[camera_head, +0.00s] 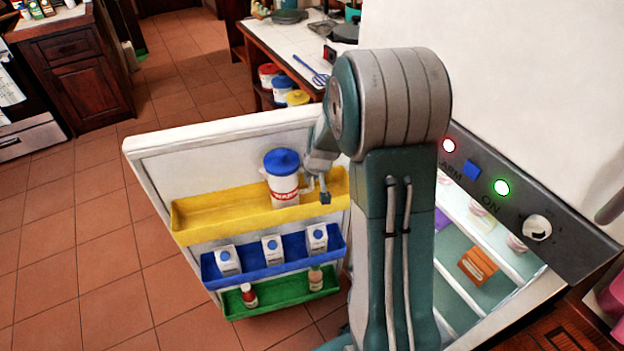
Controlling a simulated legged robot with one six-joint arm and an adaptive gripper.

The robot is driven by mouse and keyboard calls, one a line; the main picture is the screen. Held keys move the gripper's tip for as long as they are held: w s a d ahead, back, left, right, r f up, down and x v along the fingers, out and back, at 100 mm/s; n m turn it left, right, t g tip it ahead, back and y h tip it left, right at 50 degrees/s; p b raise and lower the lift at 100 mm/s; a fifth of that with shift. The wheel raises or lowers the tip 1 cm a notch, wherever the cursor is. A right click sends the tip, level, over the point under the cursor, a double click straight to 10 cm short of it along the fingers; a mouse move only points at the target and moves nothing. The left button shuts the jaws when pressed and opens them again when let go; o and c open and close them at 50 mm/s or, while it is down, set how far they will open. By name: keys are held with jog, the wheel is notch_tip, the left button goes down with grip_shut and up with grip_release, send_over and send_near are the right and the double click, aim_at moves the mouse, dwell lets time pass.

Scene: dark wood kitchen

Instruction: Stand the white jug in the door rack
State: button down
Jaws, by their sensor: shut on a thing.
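The white jug (284,186) with a blue lid and red lettering is upright at the yellow door rack (209,216), the top rack on the open fridge door. Its lower part is partly hidden by the rack's front wall; I cannot tell whether its base touches the rack floor. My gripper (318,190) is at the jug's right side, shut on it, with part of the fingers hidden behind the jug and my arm.
Below are a blue rack (290,262) with several white cartons and a green rack (282,299) with two bottles. The fridge interior (470,240) is at right. The yellow rack's left part is empty. Open tiled floor lies left of the door (140,155).

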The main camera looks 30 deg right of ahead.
jog(key=shift+f, duration=0.55)
jog(key=shift+d, duration=0.1)
jog(key=c, duration=0.6)
grip_release()
jog(key=shift+c, duration=0.2)
jog(key=d+v, duration=0.1)
jog(key=v, duration=1.1)
jog(key=s+a+r, duration=0.4)
jog(key=s+a, duration=0.1)
jog(key=s, duration=0.2)
jog(key=s+a+r+n, duration=0.1)
jog(key=s+a+r, duration=0.2)
jog(key=s+a, duration=0.2)
jog(key=s+a+r+n+t, duration=0.1)
jog(key=s+a+r, duration=0.3)
jog(key=s, duration=0.5)
jog(key=shift+a+r+y, duration=0.3)
jog(key=shift+a, duration=0.2)
